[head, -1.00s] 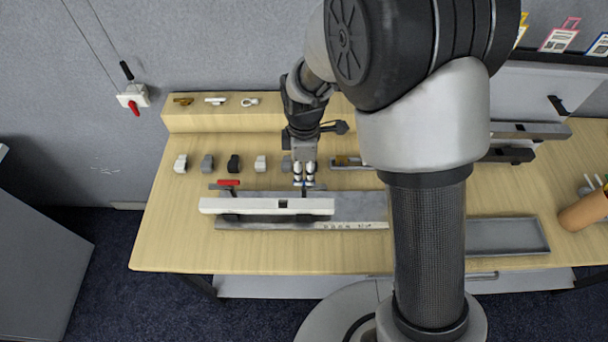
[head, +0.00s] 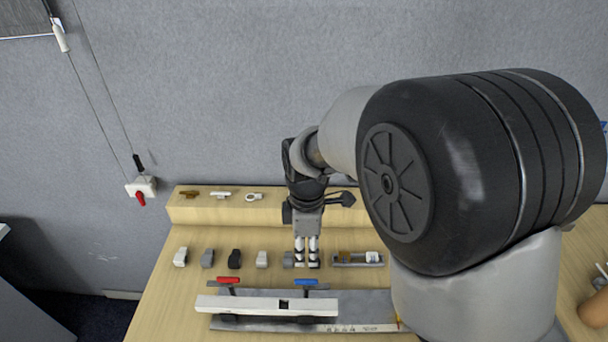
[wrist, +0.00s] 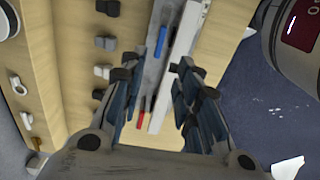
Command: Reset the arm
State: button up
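My gripper (head: 307,262) hangs pointing down over the wooden table, just behind a blue handle (head: 306,282). In the wrist view my gripper (wrist: 153,78) is open, with its dark fingers spread and nothing between them. The blue handle (wrist: 161,40) and a red handle (wrist: 141,119) show beyond the fingers. Both handles sit behind a long white bar (head: 265,304) on a grey metal plate (head: 362,304). My arm reaches in from the right and hides much of the table's right side.
Several small white, grey and black blocks (head: 234,259) stand in a row left of my gripper. A small grey tray (head: 343,260) with parts is to its right. A raised wooden ledge (head: 300,210) runs behind, against the grey wall. A red-handled switch box (head: 141,188) hangs there.

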jog(key=s+d+r+m+t+b, duration=0.2)
jog(key=s+d+r+m, duration=0.5)
jog(key=r, duration=0.1)
jog(key=s+d+m+t+b, duration=0.1)
jog(key=s+d+m, duration=0.1)
jog(key=s+m, duration=0.3)
jog(key=s+d+r+m+t+b, duration=0.1)
jog(key=s+d+m, duration=0.2)
jog(key=s+m, duration=0.2)
jog(key=s, duration=0.3)
jog(key=shift+s+d+r+m+t, duration=0.15)
jog(key=shift+s+d+m+t, duration=0.15)
jog(key=shift+d+m, duration=0.1)
